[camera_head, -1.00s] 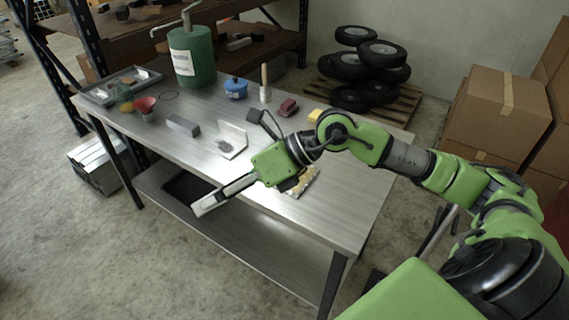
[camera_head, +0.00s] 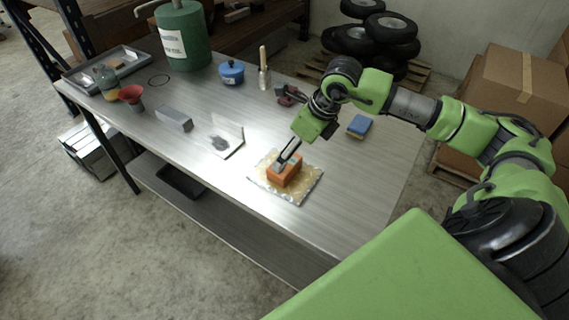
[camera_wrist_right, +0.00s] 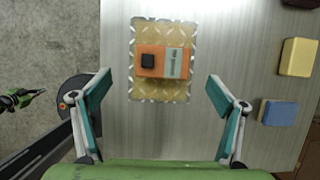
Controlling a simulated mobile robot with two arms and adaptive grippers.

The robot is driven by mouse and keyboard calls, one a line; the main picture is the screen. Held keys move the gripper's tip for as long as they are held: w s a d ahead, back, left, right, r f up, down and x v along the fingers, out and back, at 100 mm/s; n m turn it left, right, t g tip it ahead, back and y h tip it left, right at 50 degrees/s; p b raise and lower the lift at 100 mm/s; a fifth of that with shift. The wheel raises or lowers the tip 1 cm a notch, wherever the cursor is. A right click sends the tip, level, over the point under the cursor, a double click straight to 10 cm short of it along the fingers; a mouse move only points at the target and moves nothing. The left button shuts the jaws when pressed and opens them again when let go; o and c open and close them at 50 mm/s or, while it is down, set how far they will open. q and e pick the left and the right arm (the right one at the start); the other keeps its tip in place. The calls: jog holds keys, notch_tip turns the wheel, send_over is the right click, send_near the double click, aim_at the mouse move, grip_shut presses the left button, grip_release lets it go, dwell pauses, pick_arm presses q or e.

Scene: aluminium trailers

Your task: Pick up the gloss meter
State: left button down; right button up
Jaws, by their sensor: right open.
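The gloss meter looks to be the orange box (camera_head: 285,174) lying on a yellowish patterned plate (camera_head: 257,180) near the table's front edge. In the right wrist view the orange box (camera_wrist_right: 151,62) has a black square at one end and a pale label at the other. It lies across the plate (camera_wrist_right: 160,28). My right gripper (camera_head: 287,157) is above the box, its arm coming in from the right. In the wrist view my right gripper (camera_wrist_right: 159,88) is open and empty, its fingers wide apart, with the box ahead between their lines.
A grey block (camera_head: 174,118) and a light angle piece (camera_head: 228,140) lie left of the plate. A blue block (camera_head: 360,125) and a yellow block (camera_wrist_right: 298,57) lie right. A red funnel (camera_head: 131,95), blue pot (camera_head: 231,72), brush (camera_head: 264,72) and green canister (camera_head: 183,40) stand farther back.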

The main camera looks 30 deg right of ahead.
aim_at(288, 165)
jog(key=shift+w+d+f, duration=0.1)
jog(key=shift+w+f, duration=0.25)
jog(key=shift+f, duration=0.25)
jog(key=shift+w+f, duration=0.3)
jog(key=shift+f, duration=0.3)
jog(key=shift+p+x, duration=0.9)
jog(key=shift+p, duration=0.15)
jog(key=p+x, duration=0.1)
jog(key=x, duration=0.1)
jog(key=shift+f, duration=0.3)
jog(key=shift+w+f, duration=0.1)
jog(key=shift+f, duration=0.4)
jog(key=c, duration=1.3)
pick_arm(q)
jog(key=r, duration=0.1)
jog(key=w+r, duration=0.1)
jog(key=d+r, duration=0.1)
jog(key=shift+w+d+r, duration=0.1)
jog(key=shift+w+r, duration=0.15)
jog(key=shift+w, duration=0.1)
pick_arm(e)
jog(key=shift+c, duration=1)
pick_arm(q)
jog(key=shift+w, duration=0.1)
